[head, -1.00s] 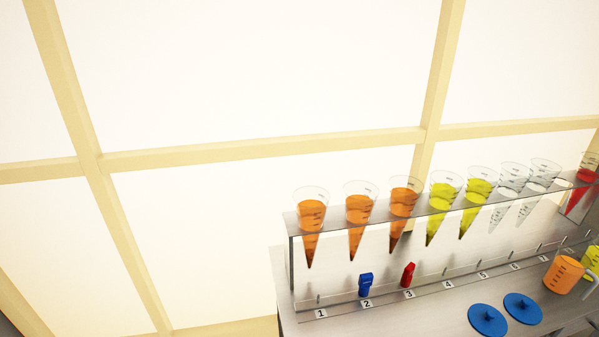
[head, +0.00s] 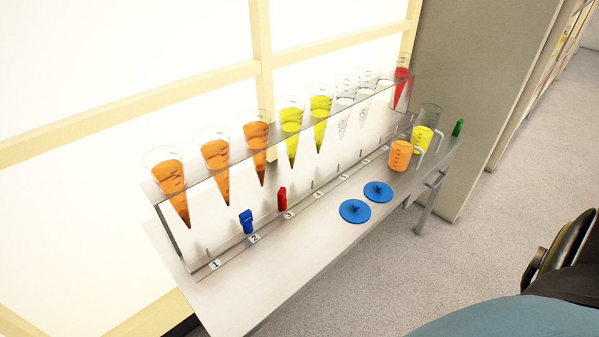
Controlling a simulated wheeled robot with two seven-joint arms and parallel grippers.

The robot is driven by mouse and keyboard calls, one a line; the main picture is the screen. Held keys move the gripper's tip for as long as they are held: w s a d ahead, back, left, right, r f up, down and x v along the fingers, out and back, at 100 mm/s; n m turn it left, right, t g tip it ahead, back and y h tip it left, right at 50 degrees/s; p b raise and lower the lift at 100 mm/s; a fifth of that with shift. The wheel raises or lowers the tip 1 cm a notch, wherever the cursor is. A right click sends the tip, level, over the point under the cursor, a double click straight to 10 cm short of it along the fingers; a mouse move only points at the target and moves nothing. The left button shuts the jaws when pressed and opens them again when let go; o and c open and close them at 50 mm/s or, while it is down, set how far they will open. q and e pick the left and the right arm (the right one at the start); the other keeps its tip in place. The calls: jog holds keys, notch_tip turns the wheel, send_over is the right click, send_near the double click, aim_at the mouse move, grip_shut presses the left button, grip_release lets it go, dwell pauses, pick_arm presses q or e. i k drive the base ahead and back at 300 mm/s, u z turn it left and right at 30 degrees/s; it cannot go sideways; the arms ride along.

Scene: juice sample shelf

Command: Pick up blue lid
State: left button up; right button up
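Two round blue lids lie flat on the metal table in the head view. The nearer blue lid (head: 355,211) is left of and below the farther blue lid (head: 378,191). Each has a small knob on top, and they lie close together near the table's front edge. Neither of my grippers shows in the head view, and nothing touches the lids.
A rack (head: 300,131) holds several cones of orange, yellow, clear and red content behind the lids. Blue (head: 246,221) and red (head: 282,199) clips stand at its foot. An orange jug (head: 399,155) and a yellow jug (head: 422,139) stand right. The table's front left (head: 225,305) is bare.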

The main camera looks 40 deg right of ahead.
aim_at(353, 211)
jog(key=z, duration=3.1)
jog(key=i, duration=0.95)
jog(key=u, duration=1.85)
